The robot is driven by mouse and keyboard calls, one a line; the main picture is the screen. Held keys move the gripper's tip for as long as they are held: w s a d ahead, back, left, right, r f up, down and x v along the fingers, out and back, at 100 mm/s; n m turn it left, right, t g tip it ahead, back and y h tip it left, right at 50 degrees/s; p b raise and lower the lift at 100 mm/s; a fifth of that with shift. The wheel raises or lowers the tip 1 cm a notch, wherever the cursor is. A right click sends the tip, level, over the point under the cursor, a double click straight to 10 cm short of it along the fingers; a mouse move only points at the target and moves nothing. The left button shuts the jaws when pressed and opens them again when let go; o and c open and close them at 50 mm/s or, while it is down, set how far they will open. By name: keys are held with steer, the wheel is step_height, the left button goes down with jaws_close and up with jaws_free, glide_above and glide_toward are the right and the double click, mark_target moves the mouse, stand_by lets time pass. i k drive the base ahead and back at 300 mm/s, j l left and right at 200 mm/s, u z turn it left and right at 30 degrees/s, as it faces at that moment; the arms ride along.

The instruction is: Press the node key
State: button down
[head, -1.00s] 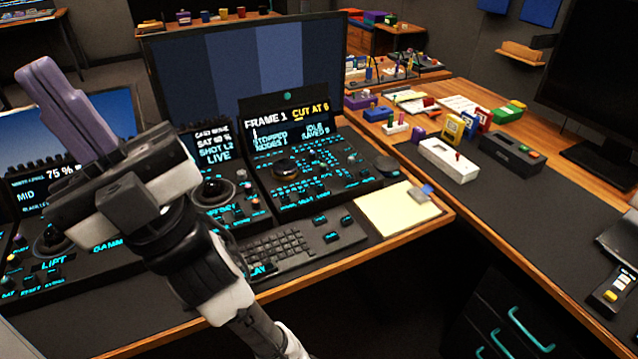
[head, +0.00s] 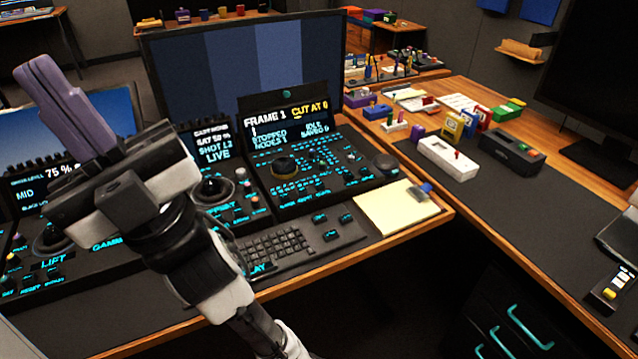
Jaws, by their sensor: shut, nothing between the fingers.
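My gripper (head: 38,72) is at the upper left of the head view, with its purple fingers shut together and empty. It points up and left, in front of the left screen and apart from the right-hand panel. The right-hand control panel (head: 262,193) carries a dark ball, small cyan-lettered keys and a display (head: 287,124). The display reads "FRAME 1", "STOPPED", "NODES 1", "IDLE" and "SAVED 0". The key labels are too small to read, so I cannot tell which is the node key. My arm hides parts of the left and middle panels.
A keyboard (head: 275,250) lies in front of the panels, with a notepad (head: 392,211) to its right. A large monitor (head: 240,70) stands behind. The right desk holds a white box (head: 447,157), a black box (head: 513,153) and colored items. Its front mat (head: 540,235) is largely clear.

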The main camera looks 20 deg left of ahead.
mark_target(320, 185)
steer(key=i+l, duration=0.2)
steer(key=l, duration=0.2)
steer(key=i+l, duration=0.25)
steer(key=l, duration=0.15)
steer(key=u, duration=2.2)
